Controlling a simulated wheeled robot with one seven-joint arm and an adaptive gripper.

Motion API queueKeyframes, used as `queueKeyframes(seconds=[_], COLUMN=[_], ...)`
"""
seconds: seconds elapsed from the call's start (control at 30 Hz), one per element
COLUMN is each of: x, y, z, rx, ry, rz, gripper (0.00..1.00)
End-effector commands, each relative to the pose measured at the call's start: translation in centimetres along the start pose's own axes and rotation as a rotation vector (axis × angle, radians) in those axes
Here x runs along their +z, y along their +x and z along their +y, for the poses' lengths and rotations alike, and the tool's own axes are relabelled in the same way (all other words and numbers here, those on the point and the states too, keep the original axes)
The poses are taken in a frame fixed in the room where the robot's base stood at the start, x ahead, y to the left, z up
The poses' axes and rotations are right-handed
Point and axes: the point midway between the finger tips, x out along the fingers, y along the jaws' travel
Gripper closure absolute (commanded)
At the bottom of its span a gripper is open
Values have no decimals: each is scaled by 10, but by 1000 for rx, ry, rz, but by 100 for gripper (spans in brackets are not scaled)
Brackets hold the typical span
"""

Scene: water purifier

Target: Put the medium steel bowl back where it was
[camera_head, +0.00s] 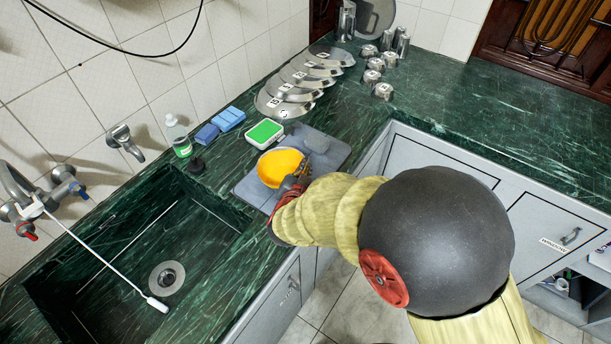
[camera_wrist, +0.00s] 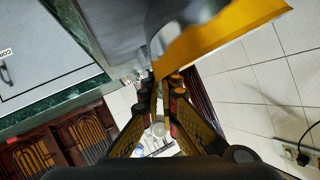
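No bowl can be picked out with certainty as the medium steel bowl. Several small steel vessels (camera_head: 383,91) stand upside down or upright at the back of the counter; which is too small to tell. My gripper (camera_head: 302,172) is at the right edge of this bowl, partly hidden by my arm. In the wrist view, my fingertips (camera_wrist: 163,80) are close together below a blurred grey curved shape (camera_wrist: 178,22) and an orange-yellow surface (camera_wrist: 235,35). Contact and grasp are unclear.
Several numbered steel lids or plates (camera_head: 283,108) lie along the wall. A green-topped box (camera_head: 264,133), blue sponges (camera_head: 228,118) and a soap bottle (camera_head: 178,137) stand near the sink (camera_head: 200,235). The right counter (camera_head: 490,110) is largely clear.

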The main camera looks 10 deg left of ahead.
Motion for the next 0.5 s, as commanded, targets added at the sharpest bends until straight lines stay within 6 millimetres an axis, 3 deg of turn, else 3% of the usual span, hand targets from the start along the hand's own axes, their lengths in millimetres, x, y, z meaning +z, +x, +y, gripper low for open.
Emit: queueKeyframes(seconds=[0.03,0.13,0.33,0.5], x=[12,21,20,20], y=[5,9,8,8], z=[7,10,10,10], rx=[2,1,1,1], ry=[-2,-1,-1,-2], rz=[-2,-1,-2,-2], gripper=[100,100,100,89])
